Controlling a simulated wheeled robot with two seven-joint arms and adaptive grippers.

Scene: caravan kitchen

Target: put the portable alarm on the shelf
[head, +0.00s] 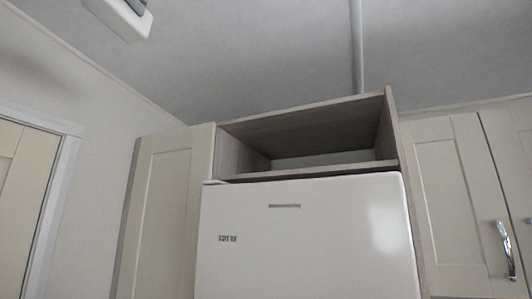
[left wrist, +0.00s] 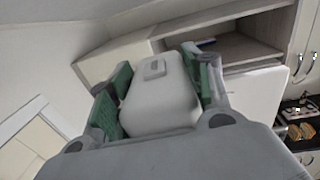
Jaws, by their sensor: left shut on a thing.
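The shelf is an open wooden compartment above the white fridge in the head view (head: 300,172). It also shows in the left wrist view (left wrist: 240,50), beyond the alarm and to its upper right. The alarm is apart from the shelf in that view.
The white fridge (head: 300,240) stands directly below the shelf. Closed cupboards flank it at left (head: 172,215) and right (head: 450,200). A white box-like object (head: 118,18) shows near the ceiling.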

